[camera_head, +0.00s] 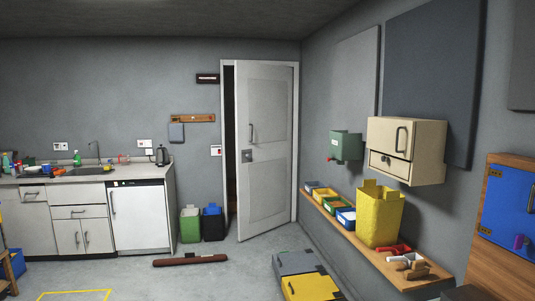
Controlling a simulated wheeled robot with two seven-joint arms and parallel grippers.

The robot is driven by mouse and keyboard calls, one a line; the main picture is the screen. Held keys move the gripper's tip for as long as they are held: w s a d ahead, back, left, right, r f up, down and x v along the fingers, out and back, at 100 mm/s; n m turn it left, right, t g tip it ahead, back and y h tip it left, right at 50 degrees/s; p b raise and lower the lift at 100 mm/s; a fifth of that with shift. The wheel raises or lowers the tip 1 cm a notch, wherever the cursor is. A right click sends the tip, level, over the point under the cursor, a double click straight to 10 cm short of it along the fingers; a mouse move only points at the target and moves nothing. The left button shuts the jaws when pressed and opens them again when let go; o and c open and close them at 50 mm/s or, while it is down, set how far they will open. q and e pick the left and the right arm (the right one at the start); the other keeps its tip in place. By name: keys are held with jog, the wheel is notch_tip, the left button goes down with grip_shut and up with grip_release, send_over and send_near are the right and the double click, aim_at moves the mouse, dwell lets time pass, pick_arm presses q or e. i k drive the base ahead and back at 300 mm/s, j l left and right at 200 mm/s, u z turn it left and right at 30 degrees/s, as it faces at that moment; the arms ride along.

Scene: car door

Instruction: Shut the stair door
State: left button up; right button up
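The stair door (266,150) is a light grey panelled door in the back right corner. It is hinged on its right side and stands ajar, swung into the room. A dark gap shows between its left edge and the white frame (225,92). Neither of my grippers shows in the head view.
A green bin (190,225) and a black bin with a blue top (213,223) stand left of the door. A dark red bar (190,259) and grey and yellow boxes (312,288) lie on the floor. A wooden shelf (372,256) lines the right wall. Floor before the door is clear.

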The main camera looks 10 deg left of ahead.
aim_at(263, 92)
jog(key=i+j+u, duration=0.35)
jog(key=i, duration=0.45)
jog(key=i+u, duration=0.35)
jog(key=i, duration=3.8)
